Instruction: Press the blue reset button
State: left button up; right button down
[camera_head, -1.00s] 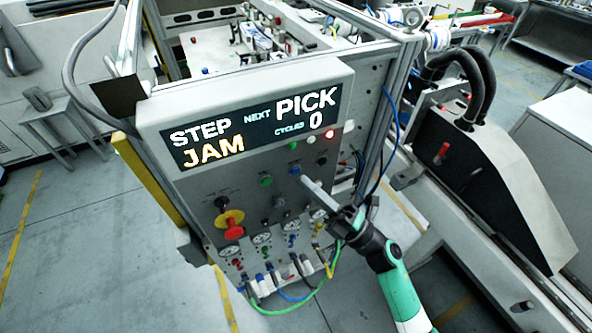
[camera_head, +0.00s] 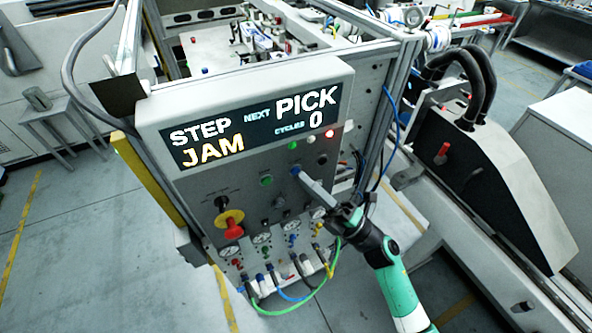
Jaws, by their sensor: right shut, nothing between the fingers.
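The blue reset button (camera_head: 295,171) sits on the grey control panel (camera_head: 225,190), below the display and right of a green button (camera_head: 266,180). My right gripper (camera_head: 302,178) is shut and empty. Its fingertips are at the blue button's lower right edge and cover part of it. I cannot tell whether they touch it. The display (camera_head: 255,125) reads STEP JAM, NEXT PICK, CYCLES 0. My left gripper is not in view.
A red knob on a yellow base (camera_head: 231,222) and a black switch (camera_head: 221,203) are at the panel's lower left. Gauges (camera_head: 262,238) and coloured hoses (camera_head: 290,298) lie along its lower edge. A lit red lamp (camera_head: 329,134) is at the upper right.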

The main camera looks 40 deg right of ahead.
jog(key=shift+w+d, duration=0.15)
jog(key=shift+w, duration=0.25)
dwell(0.6)
dwell(0.3)
jog(key=shift+s+a, duration=0.25)
jog(key=shift+s, duration=0.5)
jog(key=shift+s, duration=0.1)
jog(key=s, duration=0.1)
jog(key=s+a+p, duration=0.1)
jog(key=s, duration=0.2)
jog(key=shift+s+a+p, duration=0.3)
jog(key=shift+a+p, duration=0.05)
jog(key=shift+p, duration=0.05)
dwell(0.5)
